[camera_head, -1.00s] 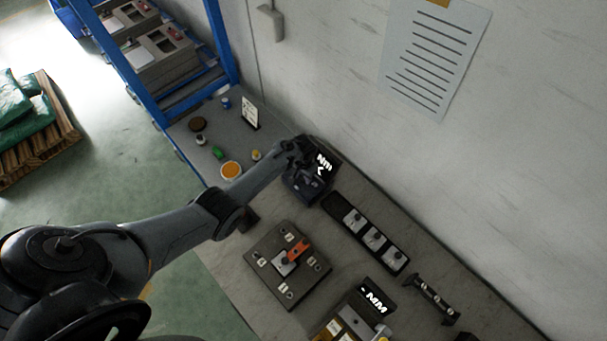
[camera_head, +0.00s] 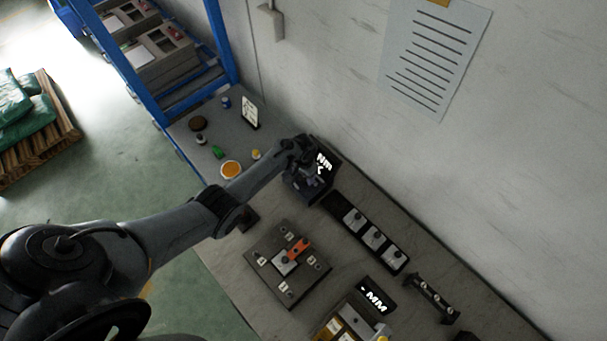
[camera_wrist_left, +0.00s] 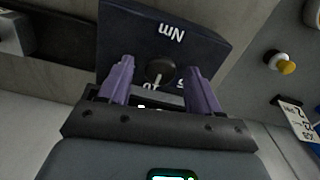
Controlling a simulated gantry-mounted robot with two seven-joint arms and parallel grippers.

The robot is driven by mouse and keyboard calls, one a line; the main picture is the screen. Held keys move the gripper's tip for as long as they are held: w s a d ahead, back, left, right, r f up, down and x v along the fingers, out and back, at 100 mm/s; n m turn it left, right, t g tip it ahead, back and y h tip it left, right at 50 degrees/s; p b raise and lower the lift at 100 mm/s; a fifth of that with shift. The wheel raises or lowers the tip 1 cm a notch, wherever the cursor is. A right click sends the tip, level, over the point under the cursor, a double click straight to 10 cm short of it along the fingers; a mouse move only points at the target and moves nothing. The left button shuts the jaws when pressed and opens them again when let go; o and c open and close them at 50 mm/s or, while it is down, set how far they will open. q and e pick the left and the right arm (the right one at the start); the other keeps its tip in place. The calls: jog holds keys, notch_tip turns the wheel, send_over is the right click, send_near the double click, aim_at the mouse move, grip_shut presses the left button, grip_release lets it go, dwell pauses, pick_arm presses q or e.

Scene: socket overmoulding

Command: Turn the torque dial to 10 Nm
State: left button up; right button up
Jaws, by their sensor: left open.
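The torque unit is a dark box with white "Nm" lettering (camera_head: 323,160) at the back of the bench in the head view. In the left wrist view its face (camera_wrist_left: 205,42) carries a round black dial (camera_wrist_left: 160,70) with a light pointer line, and part of a number below it. My left gripper (camera_wrist_left: 160,78) is open, with its purple fingers on either side of the dial. I cannot tell whether they touch it. In the head view my left gripper (camera_head: 305,178) is in front of the unit and hides the dial. My right gripper is not in view.
A dark fixture plate (camera_head: 258,262) with an orange part lies in front of the unit. A black tray (camera_head: 338,208) with metal blocks and a second display marked "MM" (camera_head: 376,295) stand to the right. Small pots, including an orange one (camera_head: 231,170), stand at left.

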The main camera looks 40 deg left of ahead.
aim_at(303, 177)
pick_arm(q)
notch_tip(303, 177, up, 11)
jog(key=p, duration=0.2)
dwell(0.6)
jog(key=shift+f, duration=0.1)
